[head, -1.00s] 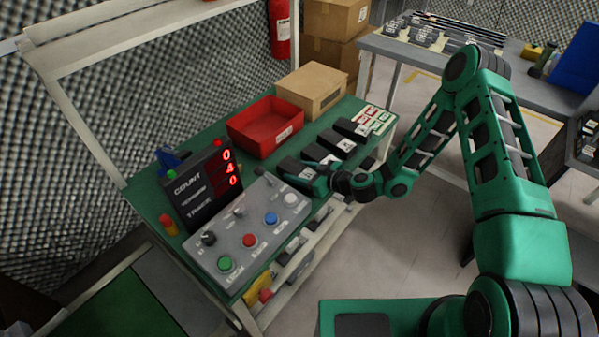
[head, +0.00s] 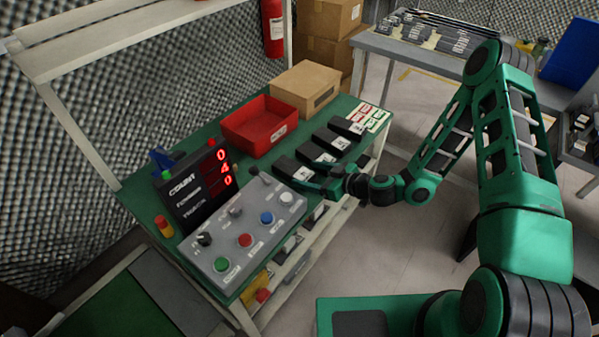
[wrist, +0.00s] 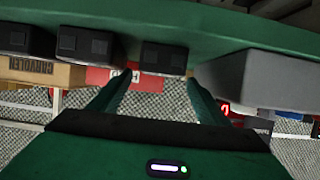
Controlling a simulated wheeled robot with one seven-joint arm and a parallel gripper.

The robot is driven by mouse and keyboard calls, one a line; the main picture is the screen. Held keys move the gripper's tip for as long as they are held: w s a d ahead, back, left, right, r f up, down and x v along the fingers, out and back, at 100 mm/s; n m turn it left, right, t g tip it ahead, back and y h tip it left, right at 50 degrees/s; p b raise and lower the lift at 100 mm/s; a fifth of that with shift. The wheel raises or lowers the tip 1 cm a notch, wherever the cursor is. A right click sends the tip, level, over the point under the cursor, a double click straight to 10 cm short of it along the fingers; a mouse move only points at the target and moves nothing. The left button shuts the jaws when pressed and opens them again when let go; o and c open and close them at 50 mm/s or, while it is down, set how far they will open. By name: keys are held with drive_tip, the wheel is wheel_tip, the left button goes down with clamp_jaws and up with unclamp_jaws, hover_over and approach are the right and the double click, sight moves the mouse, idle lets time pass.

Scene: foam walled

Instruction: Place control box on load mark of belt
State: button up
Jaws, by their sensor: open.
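Several black boxes with white labels stand in a row on the green worktop (head: 148,205); which of them is the control box I cannot tell. The nearest black box (head: 292,168) lies beside the grey button panel (head: 240,232). My gripper (head: 325,187) is at the worktop's front edge, close to that box. In the wrist view my gripper (wrist: 158,92) is open, with nothing between its fingers. A black box (wrist: 163,59) shows beyond the fingers there, between their tips. A green surface with a grey border (head: 105,305) at lower left may be the belt. No load mark shows.
A red bin (head: 258,128) and a cardboard box (head: 305,92) stand behind the black boxes. A count display (head: 198,185) stands behind the button panel. A grey table (head: 415,55) with parts is at the back right. Open floor lies right of the bench.

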drive_tip(key=shift+v, duration=2.5)
drive_tip(key=shift+s+d+r, duration=0.15)
drive_tip(key=shift+s+r, duration=0.05)
drive_tip(key=shift+r, duration=0.15)
drive_tip(key=s+d+r+m+g+h, duration=0.2)
drive_tip(key=s+d+r+m+h, duration=0.1)
drive_tip(key=s+d+r, duration=0.4)
drive_tip(key=s+d+r+m+g+h, duration=0.3)
drive_tip(key=s+d+r, duration=0.3)
drive_tip(key=d, duration=0.6)
drive_tip(key=s+d+r+m+g+h, duration=0.2)
drive_tip(key=s+d+r+m+h, duration=0.2)
drive_tip(key=s+d+r, duration=0.3)
drive_tip(key=d+r, duration=0.1)
drive_tip(key=d, duration=0.2)
drive_tip(key=shift+s+d, duration=0.3)
drive_tip(key=shift+d, duration=0.1)
drive_tip(key=shift+o, duration=0.3)
drive_tip(key=s+d+r+m, duration=0.1)
drive_tip(key=s+r+m, duration=0.2)
drive_tip(key=s, duration=0.2)
drive_tip(key=s+d+r+m+g, duration=0.1)
drive_tip(key=s+d+r+m, duration=0.1)
drive_tip(key=s, duration=0.4)
drive_tip(key=shift+r+m, duration=0.45)
drive_tip(key=shift+m, duration=0.45)
